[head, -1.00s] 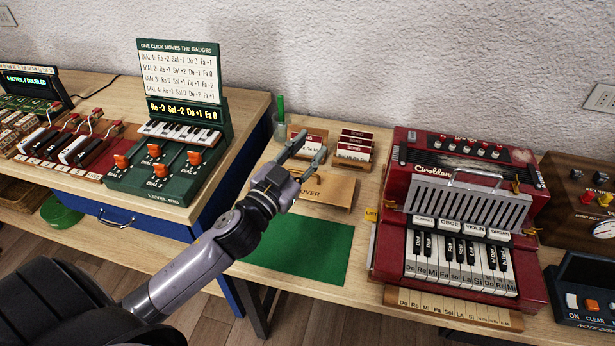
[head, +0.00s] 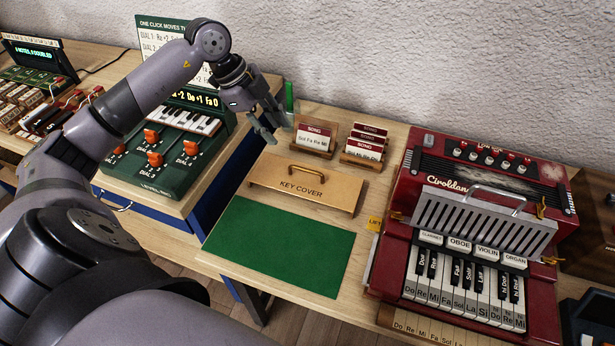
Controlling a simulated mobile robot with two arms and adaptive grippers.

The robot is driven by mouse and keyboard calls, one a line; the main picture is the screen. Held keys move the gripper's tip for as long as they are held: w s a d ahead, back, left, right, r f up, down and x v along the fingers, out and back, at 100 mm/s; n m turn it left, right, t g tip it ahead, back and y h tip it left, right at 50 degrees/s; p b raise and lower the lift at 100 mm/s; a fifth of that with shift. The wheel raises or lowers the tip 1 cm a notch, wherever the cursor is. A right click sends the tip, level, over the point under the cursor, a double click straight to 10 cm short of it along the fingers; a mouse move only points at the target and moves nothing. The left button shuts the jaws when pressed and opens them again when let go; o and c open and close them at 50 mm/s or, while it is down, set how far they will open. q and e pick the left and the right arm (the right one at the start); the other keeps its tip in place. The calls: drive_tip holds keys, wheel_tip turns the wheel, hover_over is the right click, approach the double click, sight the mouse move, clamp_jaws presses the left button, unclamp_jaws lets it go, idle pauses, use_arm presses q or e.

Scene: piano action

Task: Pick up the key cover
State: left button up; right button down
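The key cover (head: 330,197) is a tan wooden board with a dark "KEY COVER" label and a brass bar handle (head: 320,171) along its far side. It lies on the table just behind the green mat (head: 280,245). My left gripper (head: 272,128) is in the air up and left of the key cover, apart from it, fingers pointing down. Its fingers look parted, with nothing seen between them. My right gripper is not in view.
Song card holders (head: 315,137) stand right behind the key cover, with a green pen (head: 289,97) beside them. The red Ciroldan accordion (head: 480,220) stands to the right. The green dial rig (head: 160,165) is at left, partly behind my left arm. The green mat is bare.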

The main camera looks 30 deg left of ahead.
use_arm(q)
drive_tip(key=p, duration=0.1)
hover_over(305, 169)
drive_tip(key=s+a, duration=0.2)
drive_tip(key=f, duration=0.9)
drive_tip(key=shift+d+f, duration=0.2)
drive_tip(key=shift+f, duration=0.05)
drive_tip(key=shift+w+p+x, duration=0.2)
drive_tip(key=shift+p+x, duration=0.55)
drive_tip(key=shift+x, duration=1.95)
drive_tip(key=shift+c, duration=0.2)
drive_tip(key=shift+r, duration=0.1)
drive_tip(key=c, duration=0.7)
clamp_jaws()
